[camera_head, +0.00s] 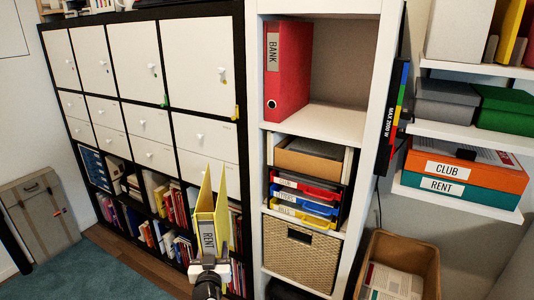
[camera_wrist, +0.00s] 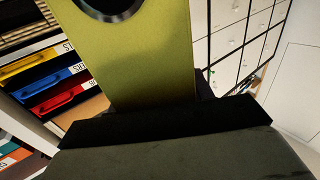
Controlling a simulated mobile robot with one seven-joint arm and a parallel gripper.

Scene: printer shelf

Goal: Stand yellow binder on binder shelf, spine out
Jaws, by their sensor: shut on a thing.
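The yellow binder (camera_head: 222,218) is held upright in front of the black cabinet, its labelled spine reading RENT and facing the head camera. My gripper (camera_head: 209,267) is shut on its lower end. In the wrist view the yellow binder (camera_wrist: 145,55) rises from behind the dark gripper (camera_wrist: 165,125), with its finger ring at the top edge. The binder shelf (camera_head: 340,122) is the open white compartment to the right and higher up. A red binder marked BANK (camera_head: 290,75) stands at its left side, spine out.
Right of the red binder the compartment is empty. Below it are a cardboard tray (camera_head: 308,160), coloured drawers (camera_head: 305,200) and a wicker basket (camera_head: 300,250). A power strip (camera_head: 396,115) runs along the shelf's right side. A bin with papers (camera_head: 430,262) stands at lower right.

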